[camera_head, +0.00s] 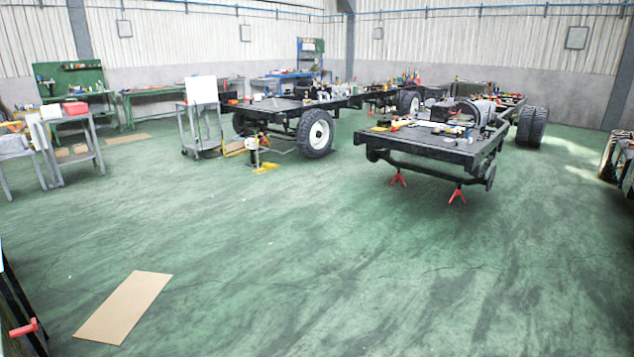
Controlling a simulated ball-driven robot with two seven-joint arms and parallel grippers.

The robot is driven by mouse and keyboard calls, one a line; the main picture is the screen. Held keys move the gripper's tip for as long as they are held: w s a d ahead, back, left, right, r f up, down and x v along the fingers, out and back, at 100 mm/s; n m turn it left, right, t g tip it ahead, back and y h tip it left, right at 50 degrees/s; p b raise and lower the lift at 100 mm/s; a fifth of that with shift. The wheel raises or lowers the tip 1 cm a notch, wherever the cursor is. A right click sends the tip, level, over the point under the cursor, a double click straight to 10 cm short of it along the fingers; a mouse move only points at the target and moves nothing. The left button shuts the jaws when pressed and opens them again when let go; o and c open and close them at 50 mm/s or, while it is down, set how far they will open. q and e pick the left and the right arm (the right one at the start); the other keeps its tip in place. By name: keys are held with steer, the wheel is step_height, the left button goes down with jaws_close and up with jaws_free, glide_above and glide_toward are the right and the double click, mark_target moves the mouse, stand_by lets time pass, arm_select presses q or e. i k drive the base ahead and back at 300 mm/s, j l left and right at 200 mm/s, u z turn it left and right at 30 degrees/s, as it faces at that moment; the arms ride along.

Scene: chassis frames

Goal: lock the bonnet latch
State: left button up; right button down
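No bonnet or bonnet latch can be made out in the head view. Neither of my grippers is in view.
A grey trolley (200,122) and a workbench trolley (75,142) stand at the left. A cardboard sheet (124,307) lies on the floor at lower left. A dark frame with a red part (24,328) cuts the left edge. The green floor between is clear.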

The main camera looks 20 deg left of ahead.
mark_target(34, 326)
steer(key=i+j+u, duration=0.25)
steer(key=u, duration=0.15)
steer(key=i+u, duration=0.85)
steer(key=i+l+u, duration=0.1)
steer(key=i+u, duration=0.35)
steer(key=i+j+u, duration=0.2)
steer(key=i+u, duration=0.15)
steer(key=i, duration=0.2)
steer(key=i+u, duration=0.4)
steer(key=i, duration=0.15)
steer(key=i+l+u, duration=0.15)
steer(key=i+u, duration=0.2)
steer(key=i, duration=0.2)
steer(key=u, duration=0.7)
steer(key=i+l, duration=0.05)
